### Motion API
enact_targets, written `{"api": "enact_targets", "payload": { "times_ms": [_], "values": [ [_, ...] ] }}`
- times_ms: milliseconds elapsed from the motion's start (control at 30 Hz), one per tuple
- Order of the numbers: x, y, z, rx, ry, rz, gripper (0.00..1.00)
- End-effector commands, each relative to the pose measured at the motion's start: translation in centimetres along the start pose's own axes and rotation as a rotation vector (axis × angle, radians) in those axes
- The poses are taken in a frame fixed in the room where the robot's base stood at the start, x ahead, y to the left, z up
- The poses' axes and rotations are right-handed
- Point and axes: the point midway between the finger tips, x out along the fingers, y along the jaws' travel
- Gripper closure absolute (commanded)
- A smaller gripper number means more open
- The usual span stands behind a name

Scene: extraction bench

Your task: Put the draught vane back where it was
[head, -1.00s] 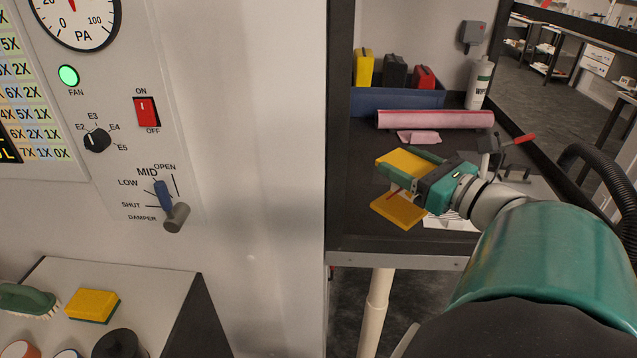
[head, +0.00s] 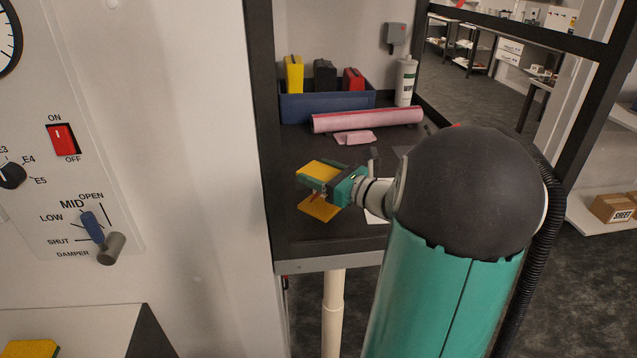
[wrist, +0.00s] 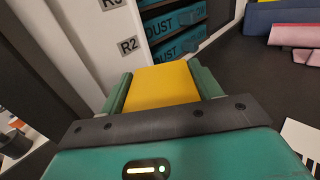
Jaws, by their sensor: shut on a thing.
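My gripper (head: 328,178) is shut on a yellow block-like piece (head: 322,167) above the dark bench. The wrist view shows this piece (wrist: 163,86) between both fingers (wrist: 162,80). It appears to be part of the draught vane. A flat yellow plate (head: 319,208) shows directly below, at the bench surface. A thin pale and reddish part shows between the two. I cannot tell whether the plate is joined to the held piece or whether it rests on the bench.
A blue bin (head: 325,107) with yellow, black and red cases stands at the back. A pink roll (head: 368,119), a folded pink cloth (head: 354,137) and a white bottle (head: 405,82) are nearby. A panel with a damper lever (head: 93,228) is at left. The bench's front edge (head: 330,262) is close.

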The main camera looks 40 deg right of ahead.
Motion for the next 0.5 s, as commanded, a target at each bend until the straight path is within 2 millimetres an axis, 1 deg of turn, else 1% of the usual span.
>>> {"api": "enact_targets", "payload": {
  "times_ms": [33, 100, 167, 500],
  "values": [
    [-0.1, 0.0, -1.0, 0.006, 0.001, 0.0, 0.82],
    [-0.1, 0.0, -2.0, 0.006, 0.001, 0.0, 0.82],
    [-0.1, 0.0, -2.7, 0.005, 0.001, 0.0, 0.82],
    [-0.1, 0.0, -3.0, 0.002, 0.0, 0.0, 0.82]
  ]
}}
